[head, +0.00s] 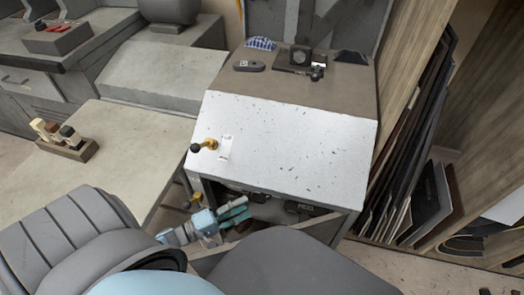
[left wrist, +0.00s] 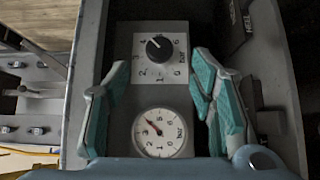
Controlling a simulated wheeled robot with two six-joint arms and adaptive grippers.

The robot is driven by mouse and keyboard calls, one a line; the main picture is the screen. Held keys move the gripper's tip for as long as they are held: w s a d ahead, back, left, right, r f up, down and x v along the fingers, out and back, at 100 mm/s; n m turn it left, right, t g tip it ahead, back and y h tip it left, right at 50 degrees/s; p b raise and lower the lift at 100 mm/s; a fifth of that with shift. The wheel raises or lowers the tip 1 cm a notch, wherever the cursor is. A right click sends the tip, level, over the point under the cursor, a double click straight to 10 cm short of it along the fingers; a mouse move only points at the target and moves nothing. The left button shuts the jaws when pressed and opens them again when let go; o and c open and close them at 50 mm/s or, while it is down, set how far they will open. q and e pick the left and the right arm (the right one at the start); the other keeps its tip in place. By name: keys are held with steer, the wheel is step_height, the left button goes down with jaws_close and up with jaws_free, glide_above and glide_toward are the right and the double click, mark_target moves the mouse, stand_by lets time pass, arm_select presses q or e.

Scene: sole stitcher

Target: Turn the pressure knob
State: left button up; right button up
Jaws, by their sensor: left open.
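The pressure knob (left wrist: 159,47) is round and black with a white pointer line directed to the upper left. It sits on a white numbered plate (left wrist: 143,72) in the left wrist view. Below it is a round white pressure gauge (left wrist: 161,145) marked in bar, with a red needle directed to the upper left. My left gripper (left wrist: 161,66) is open, its teal fingers on either side of the panel and apart from the knob. In the head view my left gripper (head: 243,209) is at the front opening below the machine's white panel (head: 290,140); the knob cannot be made out there.
A lever with a black ball (head: 196,147) sticks out at the left of the white panel. A workbench (head: 110,150) with a wooden tool holder (head: 68,148) stands to the left. Dark sheets (head: 425,130) lean in a rack at the right.

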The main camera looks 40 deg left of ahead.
mark_target(264, 196)
arm_select(q)
steer(key=x, duration=0.6)
steer(key=shift+w+d+b, duration=0.15)
steer(key=shift+w+b, duration=0.15)
steer(key=c, duration=1.1)
